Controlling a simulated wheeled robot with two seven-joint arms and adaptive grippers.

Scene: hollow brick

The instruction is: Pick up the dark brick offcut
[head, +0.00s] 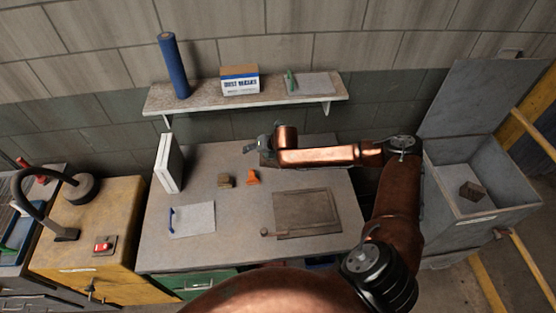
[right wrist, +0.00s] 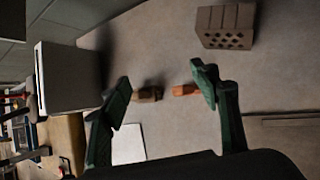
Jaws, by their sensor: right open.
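A small brown block (head: 225,181), which looks like a brick offcut, lies on the grey table (head: 200,255). It also shows in the right wrist view (right wrist: 149,94), just right of the left finger. A darker block (head: 472,190) lies in the grey bin at the right; I cannot tell for sure which is the dark offcut. My right gripper (head: 252,147) is open and empty over the back of the table, behind the brown block in the head view. In the right wrist view its green fingers (right wrist: 161,88) are spread wide. My left gripper is not in view.
An orange piece (head: 252,177) lies right beside the brown block. A hollow brick (right wrist: 225,27) stands at the back, hidden by my right arm in the head view. A white box (head: 169,162), white sheet (head: 192,220) and brown board (head: 307,212) are on the table. A shelf (head: 210,100) overhangs its back.

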